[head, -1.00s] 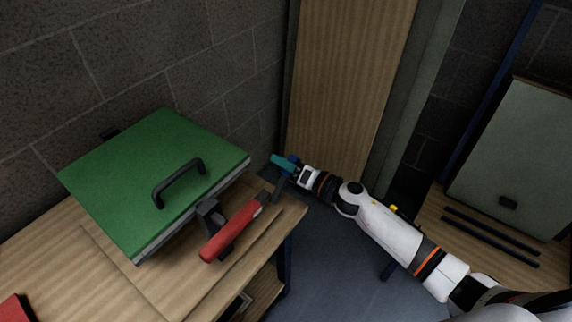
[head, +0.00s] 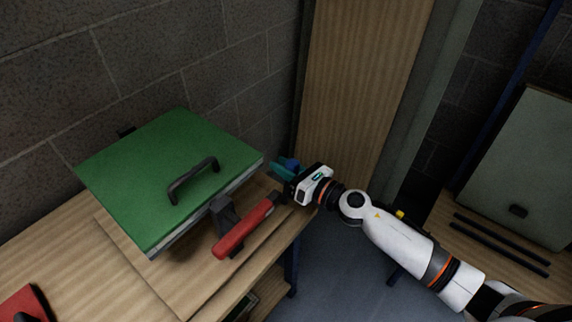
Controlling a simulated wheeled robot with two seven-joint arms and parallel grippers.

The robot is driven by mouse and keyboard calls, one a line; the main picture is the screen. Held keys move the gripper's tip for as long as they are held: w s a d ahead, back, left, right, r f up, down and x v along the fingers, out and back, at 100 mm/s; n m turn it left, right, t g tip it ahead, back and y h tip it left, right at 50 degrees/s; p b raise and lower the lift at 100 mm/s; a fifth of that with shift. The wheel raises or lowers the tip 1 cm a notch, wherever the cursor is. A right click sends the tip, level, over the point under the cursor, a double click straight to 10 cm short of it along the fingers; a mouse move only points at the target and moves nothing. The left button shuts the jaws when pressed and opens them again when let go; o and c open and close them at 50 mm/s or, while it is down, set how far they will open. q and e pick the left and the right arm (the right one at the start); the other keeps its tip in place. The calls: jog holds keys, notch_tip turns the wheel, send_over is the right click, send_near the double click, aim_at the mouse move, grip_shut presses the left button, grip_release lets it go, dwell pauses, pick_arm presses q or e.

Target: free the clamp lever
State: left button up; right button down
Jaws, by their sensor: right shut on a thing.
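The clamp lever has a red handle (head: 243,229) and dark metal parts. It lies low and slanting on the wooden bench, beside the front right edge of a green-topped box (head: 160,165) with a black handle. My right gripper (head: 287,172) is beyond the bench's right end, up and right of the lever and apart from the red grip. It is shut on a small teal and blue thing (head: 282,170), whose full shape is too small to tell. My left gripper is not in view.
The wooden bench (head: 75,248) has bare room at its left and front. A red object (head: 22,304) is at the lower left corner. A block wall stands behind. A wooden panel (head: 360,80) and another bench with dark bars (head: 500,244) are at the right.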

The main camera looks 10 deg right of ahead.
jog(key=shift+f, duration=0.1)
dwell(0.3)
jog(key=c, duration=1.2)
grip_release()
jog(key=shift+o, duration=0.2)
jog(key=shift+s, duration=0.1)
jog(key=b+v, duration=0.3)
jog(key=v, duration=0.9)
jog(key=shift+b, duration=0.35)
